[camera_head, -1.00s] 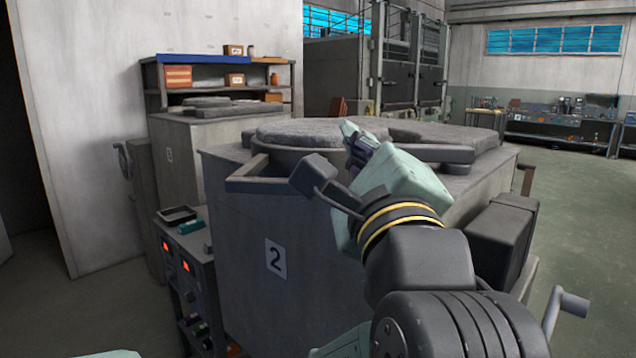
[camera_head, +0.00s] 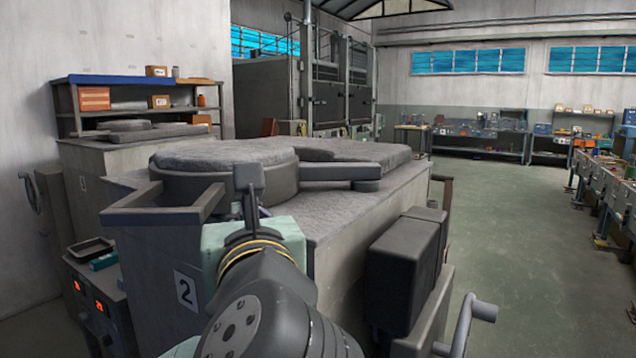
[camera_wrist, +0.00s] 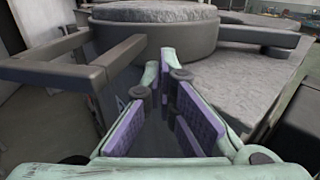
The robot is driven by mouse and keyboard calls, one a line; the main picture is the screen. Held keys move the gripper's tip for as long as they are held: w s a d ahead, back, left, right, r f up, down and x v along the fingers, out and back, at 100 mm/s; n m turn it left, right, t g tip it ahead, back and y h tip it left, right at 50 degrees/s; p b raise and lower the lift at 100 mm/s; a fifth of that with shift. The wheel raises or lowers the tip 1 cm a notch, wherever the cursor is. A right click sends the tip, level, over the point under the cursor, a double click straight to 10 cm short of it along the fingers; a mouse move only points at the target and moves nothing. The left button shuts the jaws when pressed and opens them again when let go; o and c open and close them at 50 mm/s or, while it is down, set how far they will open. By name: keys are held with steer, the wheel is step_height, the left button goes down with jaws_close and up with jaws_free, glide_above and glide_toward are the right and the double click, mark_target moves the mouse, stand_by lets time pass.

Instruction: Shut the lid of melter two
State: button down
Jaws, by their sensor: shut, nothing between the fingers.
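Melter two (camera_head: 160,255) is a large grey box with a "2" plate on its front. On its top, a thick round lid-like disc (camera_head: 225,153) with a dark rim lies level. A dark angular bar frame (camera_head: 160,213) projects from its left side and a straight bar (camera_head: 345,172) from its right. I cannot tell whether the disc covers the opening. My gripper (camera_wrist: 165,78) is shut and empty, its purple pads near the disc's front edge and right of the bar frame (camera_wrist: 60,68). In the head view my wrist mostly hides it.
A flat rough grey slab (camera_head: 375,152) lies behind the disc. A dark box (camera_head: 405,265) and a crank handle (camera_head: 470,318) stick out on the right side. Another melter (camera_head: 125,155) and a shelf stand at the back left. The floor to the right is open.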

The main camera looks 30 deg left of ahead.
mark_target(267, 177)
steer(key=p+x, duration=0.2)
steer(key=x, duration=0.6)
steer(key=shift+w+a, duration=0.1)
steer(key=shift+a, duration=0.05)
